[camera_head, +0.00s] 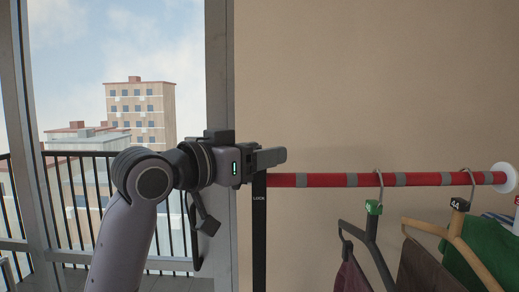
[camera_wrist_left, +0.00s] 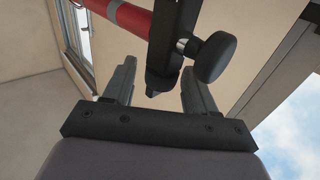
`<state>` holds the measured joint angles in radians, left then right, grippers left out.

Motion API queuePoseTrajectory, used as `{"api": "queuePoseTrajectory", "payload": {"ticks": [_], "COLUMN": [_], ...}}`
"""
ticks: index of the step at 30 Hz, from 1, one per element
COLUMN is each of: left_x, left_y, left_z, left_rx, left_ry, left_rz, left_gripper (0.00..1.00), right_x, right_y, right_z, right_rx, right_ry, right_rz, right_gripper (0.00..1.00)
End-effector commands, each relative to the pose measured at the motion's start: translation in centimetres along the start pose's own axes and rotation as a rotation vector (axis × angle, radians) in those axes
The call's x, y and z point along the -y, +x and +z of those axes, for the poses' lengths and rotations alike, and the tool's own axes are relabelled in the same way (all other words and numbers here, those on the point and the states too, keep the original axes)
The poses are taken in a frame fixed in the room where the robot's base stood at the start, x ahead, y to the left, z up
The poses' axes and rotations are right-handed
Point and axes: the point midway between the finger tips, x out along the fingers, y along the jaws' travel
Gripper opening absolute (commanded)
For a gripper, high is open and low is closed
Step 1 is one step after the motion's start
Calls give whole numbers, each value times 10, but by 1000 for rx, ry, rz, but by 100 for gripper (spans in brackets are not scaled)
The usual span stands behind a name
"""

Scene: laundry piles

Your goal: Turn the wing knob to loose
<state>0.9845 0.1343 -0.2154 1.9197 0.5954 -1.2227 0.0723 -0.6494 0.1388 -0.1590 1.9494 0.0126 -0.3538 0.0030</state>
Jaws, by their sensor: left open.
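In that picture the post's end appears between the two fingers, and the knob is beyond the right fingertip. I cannot tell whether anything touches. In the head view my left gripper (camera_head: 270,158) is at the top of the post (camera_head: 259,235), which reads LOCK, and the knob is hidden there. My right gripper is not in view.
A red and grey striped rail (camera_head: 340,180) runs from the post to a white wall mount (camera_head: 504,178). Hangers with clothes hang from it, including a green garment (camera_head: 485,250). A window frame (camera_head: 219,80) stands behind my left arm. The wall above the rail is clear.

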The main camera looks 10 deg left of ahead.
Motion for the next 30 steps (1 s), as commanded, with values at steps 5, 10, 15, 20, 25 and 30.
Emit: {"api": "queuePoseTrajectory", "payload": {"ticks": [5, 10, 15, 20, 25, 30], "left_x": [0, 0, 0, 0, 1, 2], "left_y": [2, 2, 2, 2, 2, 2], "left_z": [0, 0, 0, 0, 0, 1], "left_rx": [-2, -1, -1, -1, 1, 1], "left_ry": [1, 1, 1, 1, 0, -1], "left_rz": [0, 0, 0, 8, 51, 143], "left_gripper": [56, 37, 7, 7, 7, 7], "right_x": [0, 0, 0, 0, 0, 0], "right_y": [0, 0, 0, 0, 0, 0], "right_z": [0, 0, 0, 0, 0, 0], "right_rx": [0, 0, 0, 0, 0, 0], "right_ry": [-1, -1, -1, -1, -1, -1], "right_rz": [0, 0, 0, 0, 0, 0], "right_gripper": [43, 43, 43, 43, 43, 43]}}
